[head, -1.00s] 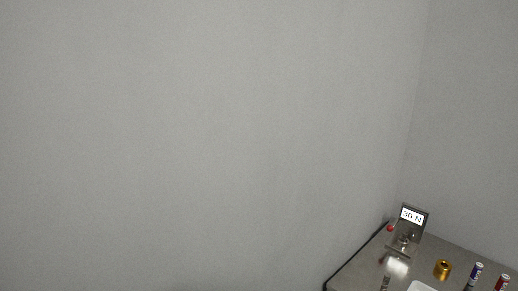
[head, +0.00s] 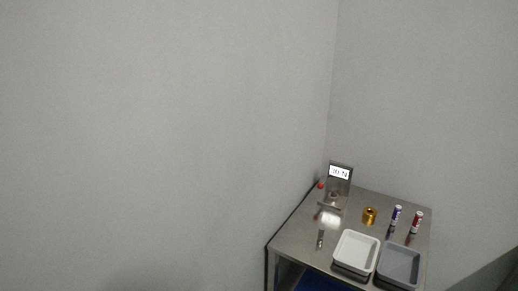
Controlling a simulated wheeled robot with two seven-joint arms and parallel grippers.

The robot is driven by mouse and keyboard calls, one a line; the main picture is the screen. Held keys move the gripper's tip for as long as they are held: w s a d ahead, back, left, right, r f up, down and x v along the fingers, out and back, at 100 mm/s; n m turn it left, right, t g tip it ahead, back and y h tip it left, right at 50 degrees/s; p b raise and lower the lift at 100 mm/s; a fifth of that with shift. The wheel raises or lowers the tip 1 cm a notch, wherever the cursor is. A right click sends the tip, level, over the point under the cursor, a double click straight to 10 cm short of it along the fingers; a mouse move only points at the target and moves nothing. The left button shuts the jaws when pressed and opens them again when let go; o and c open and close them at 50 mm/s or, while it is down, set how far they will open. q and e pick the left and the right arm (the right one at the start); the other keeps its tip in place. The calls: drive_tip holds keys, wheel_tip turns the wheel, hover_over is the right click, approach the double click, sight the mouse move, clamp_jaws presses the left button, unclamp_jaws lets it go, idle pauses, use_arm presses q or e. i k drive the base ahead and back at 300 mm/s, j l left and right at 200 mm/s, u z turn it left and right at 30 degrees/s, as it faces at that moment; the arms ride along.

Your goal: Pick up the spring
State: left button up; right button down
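A small grey metallic upright piece (head: 320,238), which may be the spring, stands near the left edge of the steel table in the head view. It is too small to make out coils. A force gauge (head: 339,173) with a lit white display stands at the table's back left corner. Its display is too blurred to read now. Neither of my grippers is in view.
The steel table (head: 292,238) stands at the lower right by the room corner. It bears a brass cylinder (head: 369,215), a blue-banded cylinder (head: 396,214), a red cylinder (head: 416,222), a white tray (head: 345,264) and a grey tray (head: 389,279). Grey walls surround it.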

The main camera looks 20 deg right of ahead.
sight(333, 194)
drive_tip(key=i+z, duration=0.15)
drive_tip(key=z, duration=0.2)
drive_tip(key=i+l+z, duration=0.1)
drive_tip(key=z, duration=0.3)
drive_tip(key=i+z, duration=0.2)
drive_tip(key=z, duration=0.15)
